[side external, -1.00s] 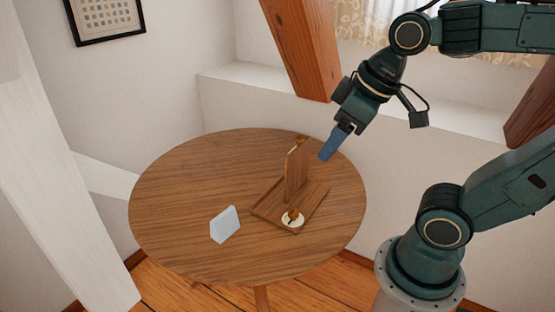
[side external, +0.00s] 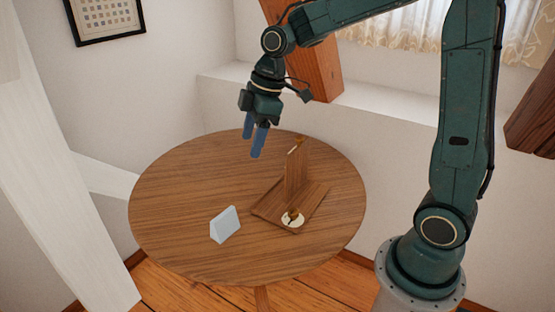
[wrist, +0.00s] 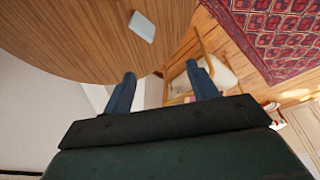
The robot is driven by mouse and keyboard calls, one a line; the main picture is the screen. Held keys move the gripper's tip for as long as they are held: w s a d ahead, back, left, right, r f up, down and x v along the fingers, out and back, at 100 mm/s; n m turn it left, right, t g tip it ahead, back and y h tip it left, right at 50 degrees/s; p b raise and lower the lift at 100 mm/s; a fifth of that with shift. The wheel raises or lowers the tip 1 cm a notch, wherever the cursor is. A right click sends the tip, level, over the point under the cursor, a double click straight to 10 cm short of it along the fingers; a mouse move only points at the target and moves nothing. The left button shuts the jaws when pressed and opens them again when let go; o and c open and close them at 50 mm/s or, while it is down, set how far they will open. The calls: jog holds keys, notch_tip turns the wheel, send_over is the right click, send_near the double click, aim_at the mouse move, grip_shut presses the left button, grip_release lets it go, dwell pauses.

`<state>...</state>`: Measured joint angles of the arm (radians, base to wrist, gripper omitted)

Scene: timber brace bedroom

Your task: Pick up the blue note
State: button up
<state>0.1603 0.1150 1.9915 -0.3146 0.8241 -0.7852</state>
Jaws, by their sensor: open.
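The blue note (side external: 225,224) is a pale blue block-like piece standing on the round wooden table, left of the wooden stand. It also shows in the wrist view (wrist: 142,27), lying near the table's edge, ahead of the fingers. My gripper (side external: 254,142) is open and empty, with its two blue fingers pointing down. It hangs above the back part of the table, well apart from the note. The fingers also show in the wrist view (wrist: 163,86), spread with nothing between them.
A wooden stand (side external: 262,209) with an upright board and a round cream-coloured item (side external: 292,220) sits right of the note. The round table (side external: 180,190) is otherwise clear. A white post (side external: 60,170) rises at the left. The wrist view shows a chair (wrist: 222,76) and red rug (wrist: 275,30).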

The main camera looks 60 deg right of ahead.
jog(key=w+d+f+n+g+y, duration=0.1)
jog(key=w+d+f+n, duration=0.15)
jog(key=w+f, duration=0.5)
jog(key=n+g+y, duration=0.1)
jog(key=n+y, duration=0.1)
jog(key=n, duration=0.3)
send_near(224, 213)
jog(key=shift+w+r+m, duration=0.1)
jog(key=shift+r+m, duration=0.15)
jog(key=shift+r, duration=0.3)
jog(key=shift+x, duration=4.35)
jog(key=shift+d+f, duration=0.1)
jog(key=shift+f, duration=0.05)
jog(key=shift+h, duration=0.3)
jog(key=shift+x, duration=2.5)
jog(key=shift+c, duration=0.2)
jog(key=c, duration=1)
